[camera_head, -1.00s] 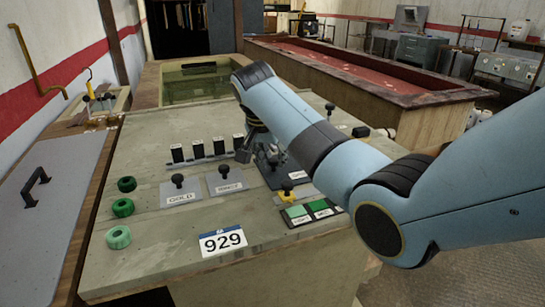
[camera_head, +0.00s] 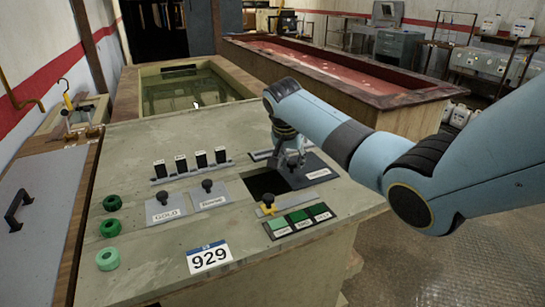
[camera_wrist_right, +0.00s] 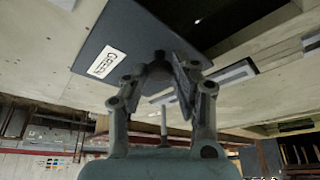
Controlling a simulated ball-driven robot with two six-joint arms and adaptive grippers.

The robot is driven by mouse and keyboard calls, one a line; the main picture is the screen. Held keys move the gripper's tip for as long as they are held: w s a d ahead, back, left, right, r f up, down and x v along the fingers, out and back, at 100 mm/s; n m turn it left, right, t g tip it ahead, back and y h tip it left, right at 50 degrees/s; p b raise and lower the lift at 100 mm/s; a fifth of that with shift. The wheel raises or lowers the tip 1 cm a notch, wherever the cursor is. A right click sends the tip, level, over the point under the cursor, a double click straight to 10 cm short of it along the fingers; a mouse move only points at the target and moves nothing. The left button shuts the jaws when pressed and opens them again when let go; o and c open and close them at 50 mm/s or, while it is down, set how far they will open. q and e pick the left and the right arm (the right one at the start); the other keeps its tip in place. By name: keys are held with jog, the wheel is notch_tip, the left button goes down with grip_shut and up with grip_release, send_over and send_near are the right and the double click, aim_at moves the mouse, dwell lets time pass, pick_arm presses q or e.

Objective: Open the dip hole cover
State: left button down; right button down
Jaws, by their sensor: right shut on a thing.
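The dip hole cover (camera_head: 318,172) is a dark flat plate with a white label, lying on the panel top. A dark square hole (camera_head: 264,186) shows open to its left. My right gripper (camera_head: 291,162) is shut on the cover's knob, which it mostly hides in the head view. In the right wrist view the fingers (camera_wrist_right: 160,73) close around the round dark knob, with the cover (camera_wrist_right: 135,40) behind them. The hole shows as a dark area (camera_wrist_right: 238,22) beside the cover there. My left gripper is not in view.
GOLD (camera_head: 165,208) and a second labelled plate (camera_head: 208,195) with knobs stand left of the hole. A row of black switches (camera_head: 190,163) stands behind. A water tank (camera_head: 185,90) lies beyond.

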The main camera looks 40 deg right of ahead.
dwell(0.3)
jog(key=c, duration=1.1)
grip_release()
jog(key=shift+o, duration=0.2)
jog(key=v, duration=1.2)
jog(key=shift+s, duration=0.1)
